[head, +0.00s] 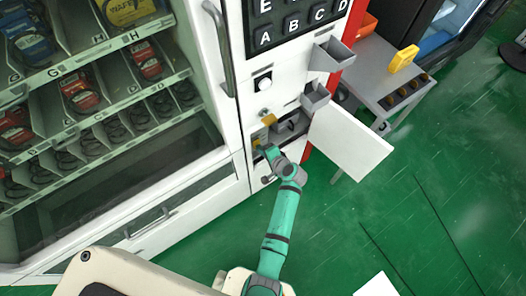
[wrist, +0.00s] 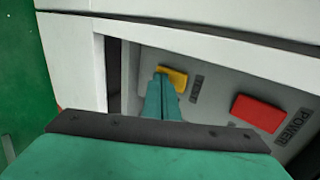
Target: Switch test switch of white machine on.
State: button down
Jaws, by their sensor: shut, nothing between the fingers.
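The white machine (head: 238,168) has an opened compartment low on its front, with its white door (head: 348,138) swung out to the right. In the wrist view, a yellow rocker switch (wrist: 175,75) sits on the grey panel inside.
A larger red switch (wrist: 258,113) marked POWER sits right of the yellow one. The compartment's white frame (wrist: 100,70) borders the opening closely. A grey table (head: 385,75) with a yellow object stands behind the door.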

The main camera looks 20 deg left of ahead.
jog(key=shift+w+a+f, duration=0.1)
jog(key=shift+a, duration=0.05)
dwell(0.4)
jog(key=shift+r, duration=0.9)
jog(key=d+f+v, duration=0.1)
jog(key=v, duration=1.2)
jog(key=shift+s+f, duration=0.2)
jog(key=shift+s, duration=0.3)
jog(key=shift+d, duration=0.1)
